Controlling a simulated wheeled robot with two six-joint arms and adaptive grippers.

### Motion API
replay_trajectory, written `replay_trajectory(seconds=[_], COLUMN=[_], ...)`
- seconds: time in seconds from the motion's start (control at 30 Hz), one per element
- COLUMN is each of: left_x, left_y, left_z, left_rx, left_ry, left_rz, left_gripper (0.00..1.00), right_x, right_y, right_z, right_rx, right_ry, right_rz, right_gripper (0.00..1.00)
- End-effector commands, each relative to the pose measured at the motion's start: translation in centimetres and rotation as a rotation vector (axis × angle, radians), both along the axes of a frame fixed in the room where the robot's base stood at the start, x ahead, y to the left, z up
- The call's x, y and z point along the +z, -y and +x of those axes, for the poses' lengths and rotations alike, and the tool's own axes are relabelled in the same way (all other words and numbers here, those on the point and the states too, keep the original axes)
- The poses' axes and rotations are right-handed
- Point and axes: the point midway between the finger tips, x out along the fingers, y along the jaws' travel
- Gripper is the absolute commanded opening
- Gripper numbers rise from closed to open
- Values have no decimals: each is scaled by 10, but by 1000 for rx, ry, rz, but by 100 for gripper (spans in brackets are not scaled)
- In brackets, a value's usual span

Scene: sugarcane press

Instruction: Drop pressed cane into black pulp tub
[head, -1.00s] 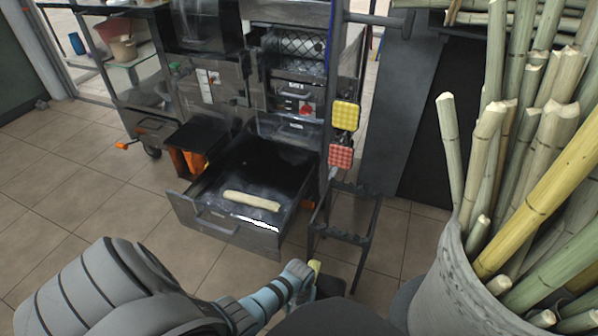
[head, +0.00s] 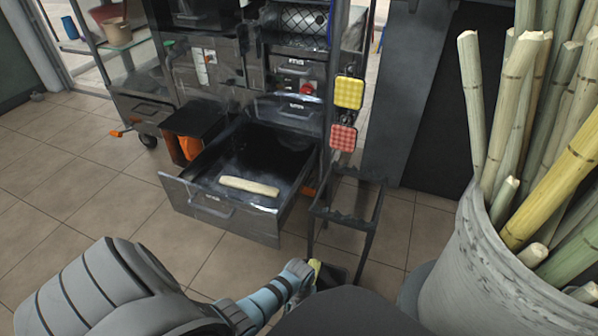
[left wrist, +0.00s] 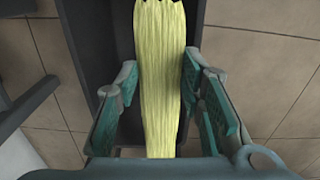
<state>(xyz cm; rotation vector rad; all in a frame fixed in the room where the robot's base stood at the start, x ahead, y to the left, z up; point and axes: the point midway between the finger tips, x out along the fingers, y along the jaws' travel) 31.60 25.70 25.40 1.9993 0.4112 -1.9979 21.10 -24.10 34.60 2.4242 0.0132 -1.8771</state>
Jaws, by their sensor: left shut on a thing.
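My left gripper (left wrist: 158,85) is shut on a flattened, yellow-green pressed cane (left wrist: 160,50), which points away from the wrist between the two teal fingers. In the head view only a small yellow-green end of the cane (head: 315,266) shows beside my left wrist. A dark, straight-edged thing (left wrist: 107,40) lies behind the cane in the left wrist view. It may be the black pulp tub; I cannot tell whether the cane is inside or above it. In the head view a dark shape (head: 335,276) shows beside the gripper. My right gripper is out of view.
The press has an open metal drawer (head: 205,196) with a pale cane piece (head: 249,186) lying in it. A dark metal stand (head: 345,216) stands right of the drawer. A grey bucket (head: 480,270) of upright canes fills the right side. Tiled floor (head: 95,205) is clear at left.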

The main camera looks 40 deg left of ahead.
Motion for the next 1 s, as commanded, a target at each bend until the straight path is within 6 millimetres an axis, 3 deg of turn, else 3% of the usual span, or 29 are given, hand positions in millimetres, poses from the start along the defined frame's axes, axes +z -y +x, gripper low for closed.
replay_trajectory(seconds=[0.27, 0.3, 0.43, 0.77, 0.87, 1.0], left_x=[0, 0, 0, 1, 10, 41], left_y=[0, 0, 0, 0, 0, 0], left_z=[0, 0, 0, 0, 1, 1], left_rx=[0, 0, 0, 0, 0, -1], left_ry=[0, 0, 0, 0, 2, 5], left_rz=[0, 0, 0, 0, 0, 0], left_gripper=[3, 38, 59, 59, 59, 59], right_x=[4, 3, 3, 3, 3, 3], right_y=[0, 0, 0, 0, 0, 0], right_z=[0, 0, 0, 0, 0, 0], right_rx=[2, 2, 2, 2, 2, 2], right_ry=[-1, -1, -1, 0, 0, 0], right_rz=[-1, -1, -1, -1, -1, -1], right_gripper=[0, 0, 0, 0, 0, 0])
